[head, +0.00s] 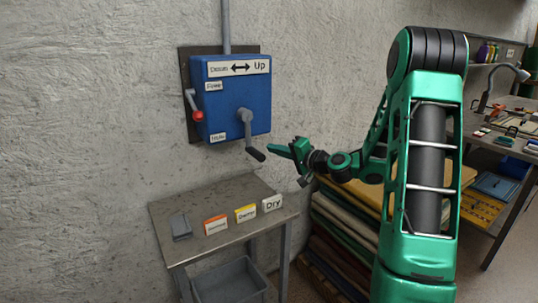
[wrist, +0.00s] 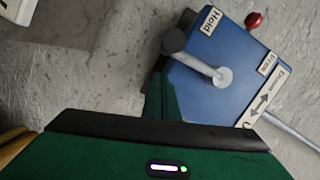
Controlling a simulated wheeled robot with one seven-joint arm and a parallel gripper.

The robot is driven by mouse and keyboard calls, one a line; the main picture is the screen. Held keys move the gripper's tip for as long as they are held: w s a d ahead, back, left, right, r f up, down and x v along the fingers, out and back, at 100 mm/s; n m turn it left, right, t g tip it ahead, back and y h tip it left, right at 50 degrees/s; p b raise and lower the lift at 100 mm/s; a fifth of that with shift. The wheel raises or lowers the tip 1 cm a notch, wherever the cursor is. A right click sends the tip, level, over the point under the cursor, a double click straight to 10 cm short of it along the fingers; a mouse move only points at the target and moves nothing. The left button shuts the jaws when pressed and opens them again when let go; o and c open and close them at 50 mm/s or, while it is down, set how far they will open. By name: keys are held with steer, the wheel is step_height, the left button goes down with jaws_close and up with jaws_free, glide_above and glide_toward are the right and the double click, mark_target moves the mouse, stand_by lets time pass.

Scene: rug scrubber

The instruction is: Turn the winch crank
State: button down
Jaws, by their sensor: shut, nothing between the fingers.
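The winch is a blue box (head: 235,90) on the wall, with a "Down ↔ Up" sign (head: 238,68) on top. Its grey crank (head: 246,125) hangs downward from the hub, with a dark handle (head: 256,154) at its lower end. The crank (wrist: 200,64) and the round end of its handle (wrist: 173,41) also show in the wrist view. My gripper (head: 269,148) is shut and empty, its green tips just right of the handle. In the wrist view, the green fingers (wrist: 160,98) point toward the handle; I cannot tell whether they touch it.
A red-knobbed lever (head: 197,115) is on the box's left side, near "Free" and "Hold" labels. Below, a metal table (head: 240,224) carries orange, yellow and white cards. A grey bin (head: 230,284) sits underneath. Stacked rugs (head: 345,222) are at the right.

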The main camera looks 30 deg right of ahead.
steer(key=d+f+v, duration=0.1)
steer(key=v, duration=0.9)
steer(key=shift+d+r, duration=0.25)
steer(key=shift+r, duration=0.25)
